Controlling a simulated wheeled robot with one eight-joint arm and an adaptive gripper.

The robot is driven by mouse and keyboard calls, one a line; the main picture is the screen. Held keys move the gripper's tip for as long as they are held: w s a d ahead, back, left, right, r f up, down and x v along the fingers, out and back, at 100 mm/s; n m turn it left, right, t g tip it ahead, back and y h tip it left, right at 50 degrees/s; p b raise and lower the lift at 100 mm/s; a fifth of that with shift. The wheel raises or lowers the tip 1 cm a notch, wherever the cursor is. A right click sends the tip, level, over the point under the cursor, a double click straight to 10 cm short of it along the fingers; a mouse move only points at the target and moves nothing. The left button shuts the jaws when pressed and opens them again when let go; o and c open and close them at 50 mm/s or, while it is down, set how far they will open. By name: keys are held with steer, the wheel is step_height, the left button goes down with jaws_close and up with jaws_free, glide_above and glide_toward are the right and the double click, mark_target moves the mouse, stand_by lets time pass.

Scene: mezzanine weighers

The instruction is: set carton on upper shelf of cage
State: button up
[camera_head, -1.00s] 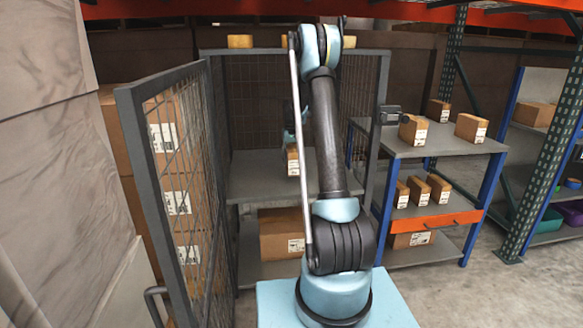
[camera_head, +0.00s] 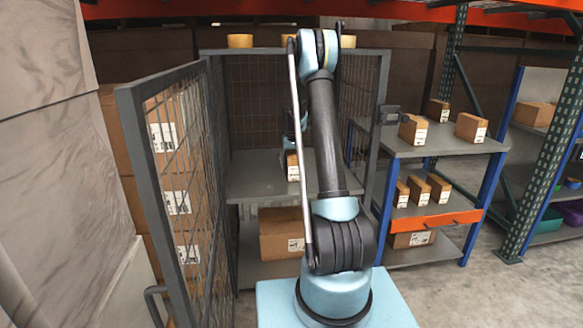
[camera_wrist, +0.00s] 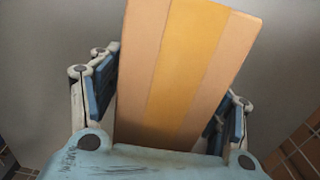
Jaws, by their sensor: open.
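A small brown carton (camera_head: 292,167) with a white label is in the mesh cage (camera_head: 218,54), at the upper shelf (camera_head: 255,180). Its base appears to rest on the shelf, though my arm hides part of it. In the wrist view the carton (camera_wrist: 190,75), with a yellow tape stripe, lies between the two fingers of my gripper (camera_wrist: 172,90). The gripper is open, with one finger on each side of the carton; whether they touch it is unclear. In the head view my gripper is mostly hidden behind my arm.
The cage door (camera_head: 180,190) stands open at the left. A larger carton (camera_head: 280,235) sits on the cage's lower shelf. A blue-posted rack (camera_head: 455,147) with several small cartons stands to the right. The upper shelf has bare room left of the carton.

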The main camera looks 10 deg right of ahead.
steer(key=shift+r, duration=0.15)
step_height(320, 180, up, 12)
steer(key=shift+f, duration=0.1)
stand_by(0.3)
